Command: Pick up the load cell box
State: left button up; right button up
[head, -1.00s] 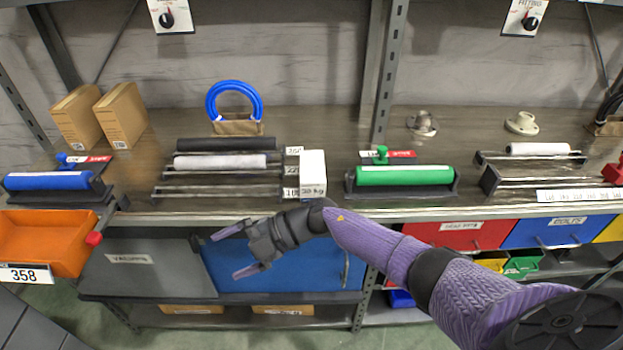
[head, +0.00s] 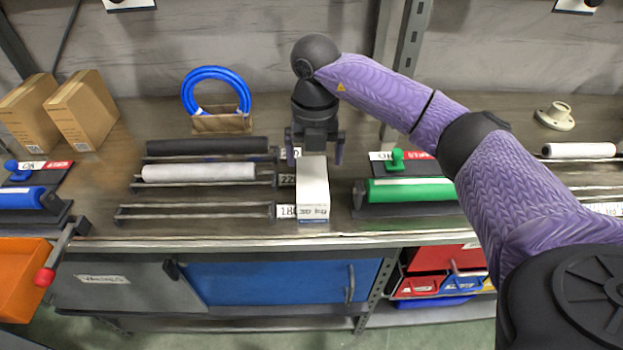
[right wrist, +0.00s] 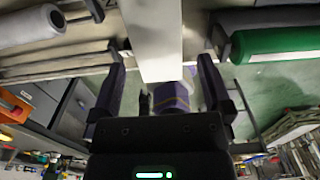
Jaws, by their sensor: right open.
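The load cell box, a long white box (head: 312,187), lies on the bench shelf between the left roller rack and the green roller. My right gripper (head: 315,156) points down at its far end, with one finger on each side. In the right wrist view the white box (right wrist: 150,38) runs between the two spread fingers of the right gripper (right wrist: 160,62). The jaws are open, and gaps show on both sides of the box. My left gripper is not in view.
A rack with a black roller (head: 207,146) and a white roller (head: 198,172) stands close left of the box. A green roller (head: 412,189) stands close right. A blue coil (head: 216,92) and cardboard boxes (head: 82,109) are at the back left.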

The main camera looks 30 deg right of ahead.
aim_at(312, 178)
jog(key=f, duration=0.2)
jog(key=f+b, duration=0.1)
jog(key=f, duration=0.2)
jog(key=f+b, duration=0.1)
jog(key=f, duration=0.2)
jog(key=shift+s+a, duration=0.15)
jog(key=shift+a, duration=0.15)
jog(key=c, duration=0.4)
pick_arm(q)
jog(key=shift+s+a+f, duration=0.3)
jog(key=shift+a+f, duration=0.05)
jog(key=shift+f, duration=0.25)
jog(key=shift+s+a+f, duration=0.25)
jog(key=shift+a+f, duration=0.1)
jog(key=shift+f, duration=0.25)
pick_arm(e)
jog(key=shift+r, duration=0.1)
grip_shut()
